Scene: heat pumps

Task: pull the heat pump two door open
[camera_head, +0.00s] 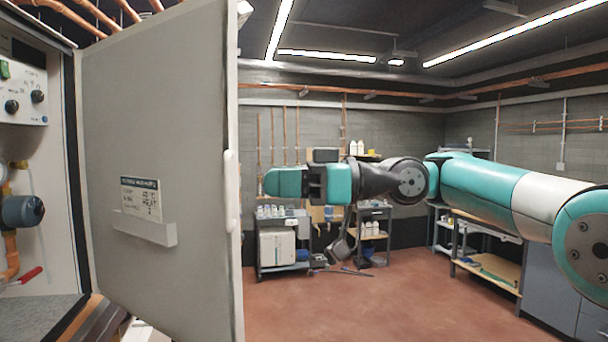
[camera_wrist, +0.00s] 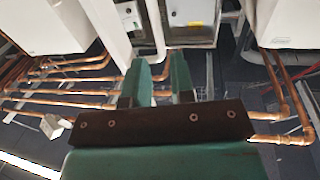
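A grey heat pump door (camera_head: 160,150) stands swung wide open at the left of the head view, with a pale upright handle (camera_head: 229,178) at its free edge. The label on it is too blurred to read, so I cannot tell its number. The open cabinet (camera_head: 35,150) behind it shows knobs, a gauge and a red-handled valve. My gripper (camera_head: 270,182) is to the right of the door's edge, pointing left, apparently clear of the handle. In the wrist view, the two green fingers (camera_wrist: 160,82) stand apart with nothing seen held between them.
A trolley (camera_head: 284,245) and shelves stand along the back wall. A workbench (camera_head: 490,265) and a blue-grey cabinet are on the right. The red floor (camera_head: 340,305) between is open. Copper pipes (camera_wrist: 60,80) and white units (camera_wrist: 290,22) show in the wrist view.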

